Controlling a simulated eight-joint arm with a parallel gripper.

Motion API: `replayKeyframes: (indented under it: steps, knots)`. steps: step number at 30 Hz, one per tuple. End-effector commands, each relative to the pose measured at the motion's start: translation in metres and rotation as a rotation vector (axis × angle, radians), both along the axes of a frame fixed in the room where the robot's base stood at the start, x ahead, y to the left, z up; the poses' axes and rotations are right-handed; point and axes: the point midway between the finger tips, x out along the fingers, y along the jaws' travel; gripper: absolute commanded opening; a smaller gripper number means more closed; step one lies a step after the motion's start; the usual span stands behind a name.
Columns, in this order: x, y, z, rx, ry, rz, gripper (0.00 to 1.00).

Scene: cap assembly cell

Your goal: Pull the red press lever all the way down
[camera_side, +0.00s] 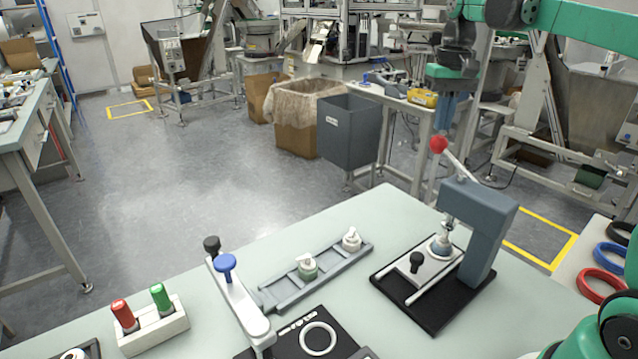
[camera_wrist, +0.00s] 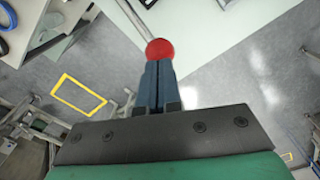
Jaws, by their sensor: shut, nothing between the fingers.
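The red press lever (camera_side: 438,144) is a red ball on a pale rod. The rod slopes up and left from the grey-blue press (camera_side: 487,225), so the lever stands raised. In the wrist view the red ball (camera_wrist: 159,50) sits at the tips of my gripper (camera_wrist: 158,66), whose two blue fingers are shut together and hold nothing. In the side view my gripper (camera_side: 447,125) points down just above the ball. I cannot tell whether the fingertips touch it. Under the press ram, a small part sits on a plate (camera_side: 428,272) with a black knob.
A grey rail (camera_side: 320,277) with two white-topped parts lies left of the press. A white arm with a blue knob (camera_side: 226,262) and a block with red and green handles (camera_side: 153,326) stand further left. Coloured rings (camera_side: 601,285) lie at right. The space left of the lever is free.

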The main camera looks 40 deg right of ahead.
Motion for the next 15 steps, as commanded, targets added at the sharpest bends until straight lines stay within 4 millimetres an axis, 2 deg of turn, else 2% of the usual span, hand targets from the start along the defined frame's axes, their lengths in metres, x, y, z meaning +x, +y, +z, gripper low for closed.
replayKeyframes:
  steps: [15]
  knots:
    - [-0.0001, 0.0, -0.0063, 0.0, 0.0, 0.0, 0.0]
